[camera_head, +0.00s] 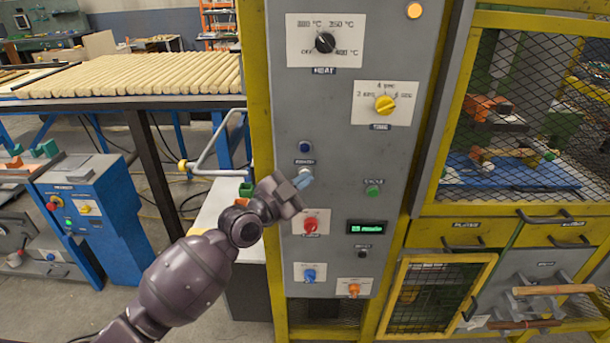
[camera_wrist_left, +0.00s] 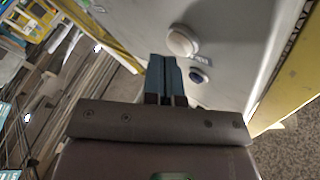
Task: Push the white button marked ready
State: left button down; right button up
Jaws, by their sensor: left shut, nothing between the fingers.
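The white button (camera_wrist_left: 183,40) stands out from the grey panel in the left wrist view, with a small label beside it that is hard to read. In the head view it is mostly hidden behind my left gripper (camera_head: 304,177). That gripper is shut and empty, its blue fingertips pointing at the panel. In the left wrist view the fingertips (camera_wrist_left: 164,60) are just left of the white button; I cannot tell whether they touch. A dark blue button (camera_head: 305,147) sits just above the fingers in the head view, and also shows in the wrist view (camera_wrist_left: 198,76). My right gripper is not in view.
The grey panel (camera_head: 345,120) carries a black heat knob (camera_head: 325,42), a yellow knob (camera_head: 384,104), a green button (camera_head: 373,190), a red knob (camera_head: 310,225) and a lit display (camera_head: 367,227). A bent grey handle (camera_head: 210,160) stands left. A mesh cage (camera_head: 520,110) is right.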

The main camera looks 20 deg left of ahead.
pick_arm(q)
jog(key=shift+w, duration=0.25)
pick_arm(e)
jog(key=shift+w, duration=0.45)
pick_arm(q)
jog(key=shift+a, duration=0.1)
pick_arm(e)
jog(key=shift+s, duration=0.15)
pick_arm(q)
jog(key=shift+s+d+p, duration=0.25)
jog(key=shift+s+p, duration=0.1)
jog(key=shift+s, duration=0.4)
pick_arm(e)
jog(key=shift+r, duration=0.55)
pick_arm(q)
jog(key=shift+s+d+p, duration=0.25)
jog(key=shift+s+p, duration=0.25)
jog(key=shift+s, duration=0.3)
jog(key=shift+s+d+p, duration=0.2)
jog(key=shift+s+p, duration=0.25)
jog(key=shift+s, duration=0.35)
jog(key=shift+s+d+p, duration=0.25)
jog(key=shift+s+p, duration=0.25)
jog(key=shift+s, duration=0.3)
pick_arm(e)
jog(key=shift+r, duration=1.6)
